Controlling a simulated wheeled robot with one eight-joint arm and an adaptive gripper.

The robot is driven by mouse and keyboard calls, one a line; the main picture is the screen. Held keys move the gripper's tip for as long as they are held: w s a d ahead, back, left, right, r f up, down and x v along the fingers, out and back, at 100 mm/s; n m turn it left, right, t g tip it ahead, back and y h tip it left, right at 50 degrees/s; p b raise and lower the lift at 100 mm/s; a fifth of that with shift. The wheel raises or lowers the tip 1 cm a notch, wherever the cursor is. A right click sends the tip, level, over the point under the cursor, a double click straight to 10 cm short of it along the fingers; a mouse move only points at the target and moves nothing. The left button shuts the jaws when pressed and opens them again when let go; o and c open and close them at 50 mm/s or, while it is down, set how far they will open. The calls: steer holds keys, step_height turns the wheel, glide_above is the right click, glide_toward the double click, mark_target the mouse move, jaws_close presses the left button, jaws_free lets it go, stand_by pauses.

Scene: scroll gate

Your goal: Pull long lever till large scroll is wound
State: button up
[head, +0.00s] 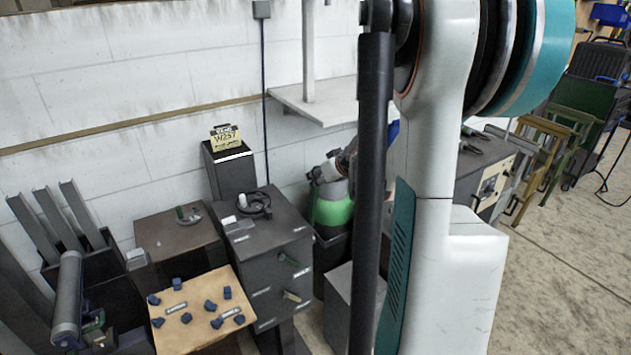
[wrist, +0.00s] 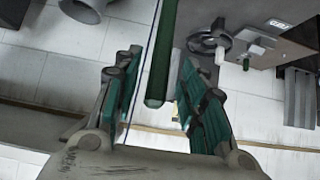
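In the wrist view a long dark-green bar (wrist: 163,50), which looks like the long lever, comes down from the top edge. Its blunt end lies between the two teal-padded fingers of my gripper (wrist: 161,68). The fingers are apart with a gap on both sides of the bar, so my gripper is open. I cannot tell whether the bar is at the same depth as the fingers. In the head view my arm hides much of the middle, and the gripper and the bar cannot be made out. A grey cylinder (head: 68,300) stands at the left; I cannot tell whether it is the large scroll.
A dark cabinet (head: 265,250) with small handles stands beside a tan board (head: 197,310) bearing several blue pieces. A green tank (head: 330,208) and a wall shelf (head: 310,103) are behind my arm. Open floor (head: 560,280) lies at the right.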

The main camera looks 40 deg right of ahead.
steer(key=v, duration=0.4)
steer(key=shift+s+r, duration=0.15)
steer(key=shift+a, duration=0.1)
stand_by(1.4)
